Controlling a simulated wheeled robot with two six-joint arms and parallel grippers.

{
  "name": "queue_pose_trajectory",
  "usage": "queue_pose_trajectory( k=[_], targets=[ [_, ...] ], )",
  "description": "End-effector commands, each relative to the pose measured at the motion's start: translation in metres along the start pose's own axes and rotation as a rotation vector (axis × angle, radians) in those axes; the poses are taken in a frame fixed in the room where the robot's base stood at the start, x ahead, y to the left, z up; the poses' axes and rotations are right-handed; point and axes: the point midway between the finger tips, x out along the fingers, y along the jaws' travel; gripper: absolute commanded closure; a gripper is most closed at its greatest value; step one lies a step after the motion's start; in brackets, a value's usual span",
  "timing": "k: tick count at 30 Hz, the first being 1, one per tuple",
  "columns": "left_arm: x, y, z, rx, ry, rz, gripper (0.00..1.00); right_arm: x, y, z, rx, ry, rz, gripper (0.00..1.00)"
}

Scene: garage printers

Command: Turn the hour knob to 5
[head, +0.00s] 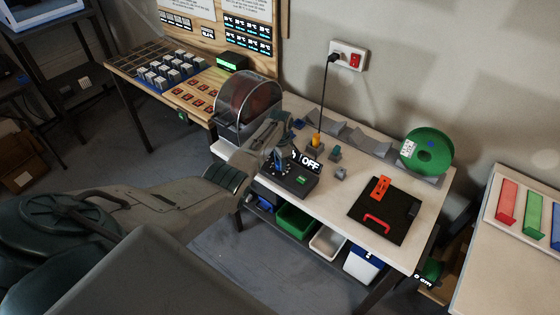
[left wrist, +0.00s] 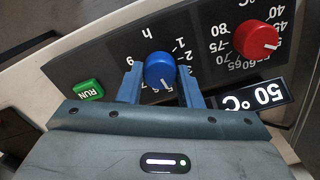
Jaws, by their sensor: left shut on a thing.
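The blue hour knob (left wrist: 159,70) sits on a dark panel with an "h" scale in the left wrist view. Its white mark points down in the picture, toward a digit partly hidden at the knob's lower edge. My left gripper (left wrist: 160,85) is shut on the knob, with one finger on each side of it. In the head view my left gripper (head: 279,160) reaches down at a dark box (head: 292,184) on the workbench, and the knob itself is hard to make out there. My right gripper is in neither view.
A red temperature knob (left wrist: 257,39), a "50 °C" display (left wrist: 255,95) and a green RUN button (left wrist: 87,90) are close by. A clear-domed spool holder (head: 248,105) stands left of the gripper. A black mat (head: 385,228) and green spool (head: 427,152) lie to the right.

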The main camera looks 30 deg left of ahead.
Motion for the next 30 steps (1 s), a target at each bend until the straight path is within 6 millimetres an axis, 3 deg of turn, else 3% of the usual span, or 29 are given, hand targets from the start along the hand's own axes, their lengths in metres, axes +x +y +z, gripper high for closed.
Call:
queue_pose_trajectory(
  k=[9, 25, 26, 29, 30],
  targets=[
    [-0.0011, -0.0004, -0.001, 0.12, 0.002, -0.001, 0.91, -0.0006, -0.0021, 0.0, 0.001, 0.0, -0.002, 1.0],
    [-0.0012, -0.0004, -0.0011, 0.143, 0.003, -0.001, 0.91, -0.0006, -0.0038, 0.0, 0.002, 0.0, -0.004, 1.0],
    [-0.0012, -0.0004, -0.0011, 0.143, 0.003, -0.002, 0.66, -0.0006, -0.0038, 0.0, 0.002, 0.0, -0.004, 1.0],
    [-0.0011, -0.0003, -0.0009, 0.143, 0.002, -0.001, 0.46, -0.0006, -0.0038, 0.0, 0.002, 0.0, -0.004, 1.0],
    [-0.0009, -0.0003, -0.0008, 0.143, 0.002, -0.001, 0.46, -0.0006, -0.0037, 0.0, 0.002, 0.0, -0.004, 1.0]
  ],
)
